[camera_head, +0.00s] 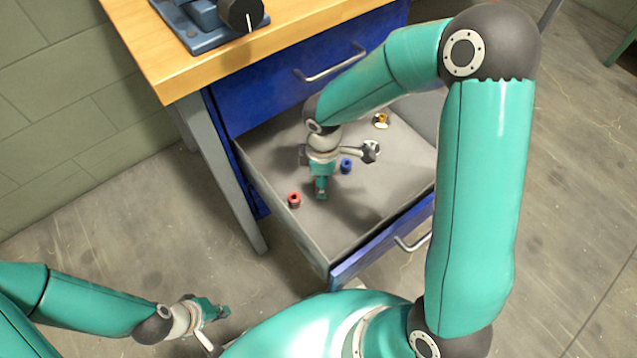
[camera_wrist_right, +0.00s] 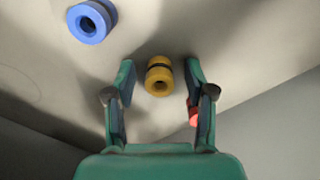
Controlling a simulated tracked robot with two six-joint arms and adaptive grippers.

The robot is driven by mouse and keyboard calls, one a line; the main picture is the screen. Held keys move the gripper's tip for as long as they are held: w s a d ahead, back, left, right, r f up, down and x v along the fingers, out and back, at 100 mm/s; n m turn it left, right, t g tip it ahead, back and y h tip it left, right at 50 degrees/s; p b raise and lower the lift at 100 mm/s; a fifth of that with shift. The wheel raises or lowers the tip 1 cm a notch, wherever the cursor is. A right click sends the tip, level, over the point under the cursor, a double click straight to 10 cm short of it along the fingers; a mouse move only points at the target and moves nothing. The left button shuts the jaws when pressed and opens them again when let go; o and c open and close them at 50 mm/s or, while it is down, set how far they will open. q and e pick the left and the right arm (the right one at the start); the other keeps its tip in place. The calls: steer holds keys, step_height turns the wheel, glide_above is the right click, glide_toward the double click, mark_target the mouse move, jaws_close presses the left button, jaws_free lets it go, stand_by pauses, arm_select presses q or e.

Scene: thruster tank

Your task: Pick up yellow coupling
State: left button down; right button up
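The yellow coupling (camera_wrist_right: 158,81) shows in the right wrist view, lying on the drawer floor just past and between my right fingertips. It has a dark band around its middle. My right gripper (camera_wrist_right: 160,73) is open, with a gap on both sides of the coupling. In the head view my right gripper (camera_head: 321,190) points down into the open drawer, and the coupling there is hidden by it. My left gripper (camera_head: 221,312) is low at the left, outside the drawer, and its finger opening is too small to judge.
The open drawer (camera_head: 292,238) also holds a blue coupling (camera_head: 346,166), a red coupling (camera_head: 294,200) and a small yellow-and-white part (camera_head: 381,121) farther back. The blue coupling (camera_wrist_right: 91,21) is left of my fingers; the red one (camera_wrist_right: 193,114) is partly behind the right finger.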

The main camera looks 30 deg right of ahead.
jaws_close()
steer(key=shift+r, duration=0.1)
